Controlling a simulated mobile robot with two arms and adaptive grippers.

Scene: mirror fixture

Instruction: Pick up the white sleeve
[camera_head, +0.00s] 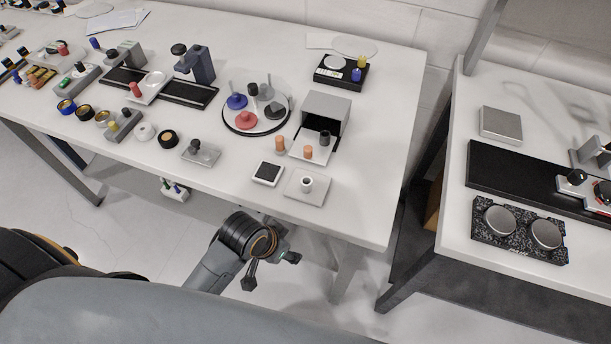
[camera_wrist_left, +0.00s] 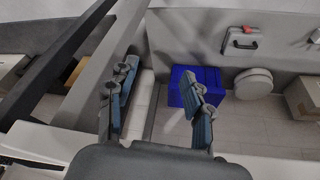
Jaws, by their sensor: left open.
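A small white hollow cylinder, which looks like the white sleeve (camera_head: 307,183), stands upright on a light grey square plate (camera_head: 318,197) near the front edge of the white table. My left gripper (camera_head: 270,271) is in front of that table, below its front edge, to the lower left of the sleeve and apart from it. In the left wrist view its two fingers (camera_wrist_left: 162,105) are spread, with nothing between them. The sleeve is not seen in the left wrist view. My right gripper is not seen.
A black-topped square block (camera_head: 267,173) lies just left of the plate. A grey open box (camera_head: 326,111) with orange pegs in front stands behind. A round tray (camera_head: 257,127) is farther left. The right front table corner is bare. The wrist view shows a blue crate (camera_wrist_left: 182,92) beyond.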

